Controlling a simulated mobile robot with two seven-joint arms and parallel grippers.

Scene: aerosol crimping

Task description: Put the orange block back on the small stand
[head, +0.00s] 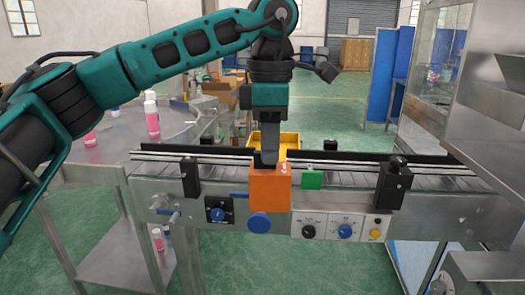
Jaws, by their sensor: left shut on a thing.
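The orange block (270,192) is at the front side of the conveyor, above the control panel. My left gripper (267,160) points straight down from above and is shut on the top of the block. The block looks upright. Whether it touches anything beneath it cannot be told from this view. I cannot make out the small stand; it may be hidden behind the block or my gripper. My right gripper is not in view.
A conveyor (345,179) with guide rails runs across the middle. A small green block (312,180) sits just right of the orange block. A yellow bin (289,140) is behind. Pink bottles (152,120) stand on the left steel table. A metal machine (490,100) stands at right.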

